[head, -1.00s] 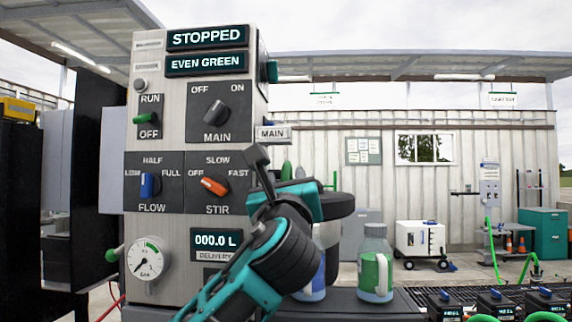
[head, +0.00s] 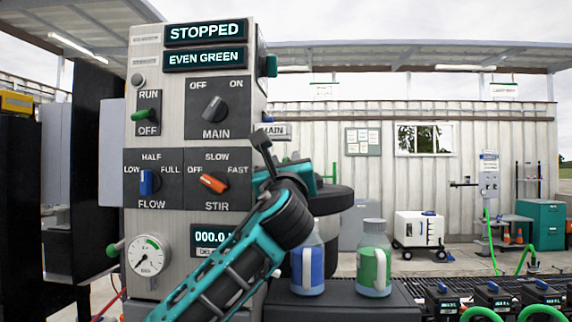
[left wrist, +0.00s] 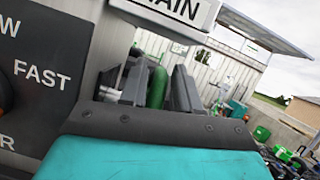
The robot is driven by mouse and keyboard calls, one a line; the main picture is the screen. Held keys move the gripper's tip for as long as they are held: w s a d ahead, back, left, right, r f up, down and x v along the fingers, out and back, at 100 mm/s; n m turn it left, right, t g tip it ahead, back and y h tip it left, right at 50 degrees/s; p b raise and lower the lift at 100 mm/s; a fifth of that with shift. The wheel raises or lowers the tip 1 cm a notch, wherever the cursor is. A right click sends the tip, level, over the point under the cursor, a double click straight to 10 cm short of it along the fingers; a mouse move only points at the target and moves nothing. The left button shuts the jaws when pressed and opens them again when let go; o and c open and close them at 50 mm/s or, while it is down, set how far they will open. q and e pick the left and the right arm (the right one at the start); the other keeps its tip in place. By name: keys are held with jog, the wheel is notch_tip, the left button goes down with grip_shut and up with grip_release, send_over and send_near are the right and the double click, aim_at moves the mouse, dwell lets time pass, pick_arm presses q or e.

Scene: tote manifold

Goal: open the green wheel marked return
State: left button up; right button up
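My left gripper (head: 268,152) is at the right edge of the control cabinet (head: 172,225), just below a sign reading MAIN (head: 274,131). In the left wrist view its two dark fingers (left wrist: 157,86) are apart, with a rounded green part (left wrist: 157,88) showing between them under the MAIN sign (left wrist: 178,8). I cannot tell whether the fingers touch this part, or whether it is a wheel seen edge-on. No label reading return is legible. A green knob (head: 271,66) sticks out higher on the cabinet's right side. My right gripper is out of view.
A blue-labelled bottle (head: 307,264) and a green-labelled bottle (head: 374,262) stand on a dark ledge (head: 340,300) right of my left arm. A dark round drum (head: 330,199) is behind the gripper. A gauge (head: 148,256) is low on the cabinet.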

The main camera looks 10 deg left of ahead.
pick_arm(q)
grip_shut()
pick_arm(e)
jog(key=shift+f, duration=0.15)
